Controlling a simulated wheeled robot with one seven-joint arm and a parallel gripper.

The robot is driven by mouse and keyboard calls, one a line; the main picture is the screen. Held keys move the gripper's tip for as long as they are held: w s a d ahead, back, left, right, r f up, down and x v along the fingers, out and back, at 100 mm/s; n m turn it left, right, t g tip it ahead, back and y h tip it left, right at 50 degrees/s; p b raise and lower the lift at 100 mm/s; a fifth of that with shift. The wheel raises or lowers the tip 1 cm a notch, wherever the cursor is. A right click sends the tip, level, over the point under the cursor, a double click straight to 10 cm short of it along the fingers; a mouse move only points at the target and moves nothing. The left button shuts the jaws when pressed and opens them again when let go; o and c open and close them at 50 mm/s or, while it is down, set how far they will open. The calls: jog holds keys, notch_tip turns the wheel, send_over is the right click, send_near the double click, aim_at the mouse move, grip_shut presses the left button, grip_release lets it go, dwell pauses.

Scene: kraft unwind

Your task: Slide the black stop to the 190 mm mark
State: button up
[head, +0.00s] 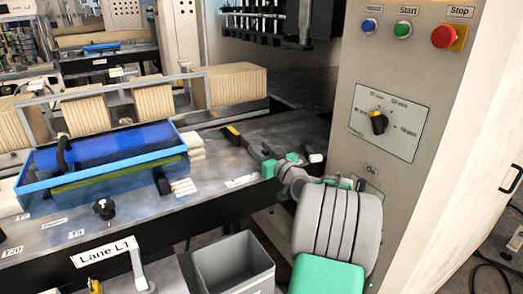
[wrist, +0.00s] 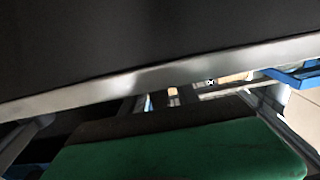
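A small black block (head: 162,182) stands at the front edge of the dark bench, by the blue tray's right corner and beside a white printed strip (head: 183,187). A black block with a yellow end (head: 232,134) lies farther back. I cannot tell for sure which is the stop, and no scale numbers are readable. My gripper (head: 270,160), grey with green parts, is over the bench's right part, apart from both blocks. Its finger gap is not clear. The wrist view shows a green part (wrist: 175,155) below a dark surface with a metal edge, and no stop.
A blue tray (head: 105,160) and stacked kraft pieces (head: 232,85) fill the bench's left and back. A black knob (head: 104,208) stands at the front. A control panel (head: 400,120) rises on the right. A grey bin (head: 232,265) stands below the bench.

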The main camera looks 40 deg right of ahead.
aim_at(267, 154)
jog(key=s, duration=0.2)
jog(key=s+b, duration=0.1)
jog(key=s, duration=0.2)
jog(key=s+a+b, duration=0.1)
jog(key=s, duration=0.2)
jog(key=shift+w, duration=0.1)
